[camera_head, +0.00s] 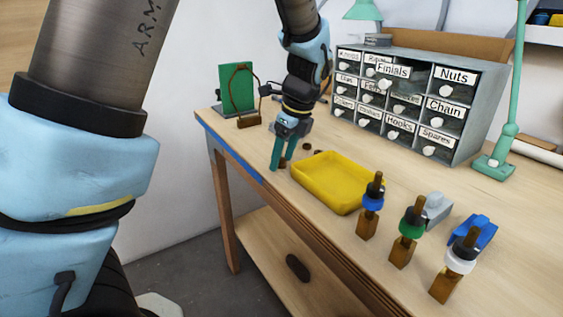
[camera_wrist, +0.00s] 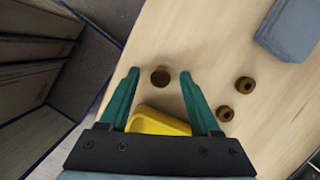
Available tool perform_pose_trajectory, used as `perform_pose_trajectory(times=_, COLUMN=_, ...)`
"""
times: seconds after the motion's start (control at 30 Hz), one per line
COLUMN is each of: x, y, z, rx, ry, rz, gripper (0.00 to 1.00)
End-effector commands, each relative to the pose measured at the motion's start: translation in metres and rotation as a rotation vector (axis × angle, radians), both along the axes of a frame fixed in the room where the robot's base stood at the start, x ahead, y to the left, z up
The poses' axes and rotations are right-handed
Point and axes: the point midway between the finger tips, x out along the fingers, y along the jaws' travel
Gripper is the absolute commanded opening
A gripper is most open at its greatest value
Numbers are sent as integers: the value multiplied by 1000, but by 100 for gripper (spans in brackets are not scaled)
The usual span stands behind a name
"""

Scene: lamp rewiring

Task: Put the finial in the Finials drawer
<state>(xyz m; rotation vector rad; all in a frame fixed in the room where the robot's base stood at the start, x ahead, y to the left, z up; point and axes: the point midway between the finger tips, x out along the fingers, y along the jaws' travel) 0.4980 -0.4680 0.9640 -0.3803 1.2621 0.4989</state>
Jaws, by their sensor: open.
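A small round brown piece (camera_wrist: 160,76), which looks like the finial, stands on the table between my fingertips in the wrist view. In the head view it shows only as a dark bit (camera_head: 283,164) at my fingertips, partly hidden. My gripper (camera_head: 281,161) points down near the table's front left edge, with its teal fingers apart on either side of the piece and a gap on both sides. The Finials drawer (camera_head: 393,71) is in the top row of the grey cabinet (camera_head: 478,118) at the back right.
Two brown rings (camera_wrist: 245,84) (camera_wrist: 225,113) lie right of my gripper. A yellow tray (camera_head: 325,181) is close by. Several lamp-socket pieces (camera_head: 408,235) stand at the front right. A green board on a stand (camera_head: 238,88) is behind left, and a green lamp (camera_head: 495,165) is right.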

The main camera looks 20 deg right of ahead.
Motion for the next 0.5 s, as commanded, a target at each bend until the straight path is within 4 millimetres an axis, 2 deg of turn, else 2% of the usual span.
perform_pose_trajectory(times=0.07, x=0, y=0, z=0, rx=0, ry=0, rz=0, gripper=61)
perform_pose_trajectory(times=0.5, x=0, y=0, z=0, rx=0, ry=0, rz=0, gripper=11)
